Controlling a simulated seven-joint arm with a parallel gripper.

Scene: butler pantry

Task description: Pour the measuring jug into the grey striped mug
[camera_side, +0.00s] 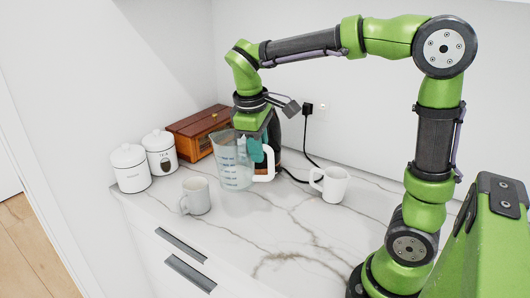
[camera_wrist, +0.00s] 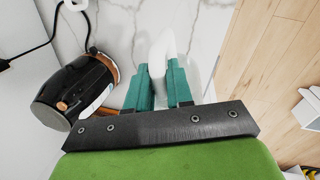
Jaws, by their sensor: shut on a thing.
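The clear measuring jug (camera_side: 232,172) with blue markings and a white handle stands upright, apparently on the marble counter, in the side view. My gripper (camera_side: 254,152) has teal fingers closed on the jug's handle. In the wrist view the fingers (camera_wrist: 160,82) hold a white piece of the handle (camera_wrist: 163,48), and the jug's body is hard to make out. A light grey mug (camera_side: 199,197) stands upright in front and left of the jug, apart from it. Its stripes are too faint to tell. The jug's contents are not clear.
A white mug (camera_side: 332,184) stands to the right. A black kettle (camera_wrist: 78,92) is close beside my gripper. A wooden box (camera_side: 195,130) and two white canisters (camera_side: 130,172) (camera_side: 160,155) stand at the back left. A cord runs to the wall plug (camera_side: 307,110). The front counter is clear.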

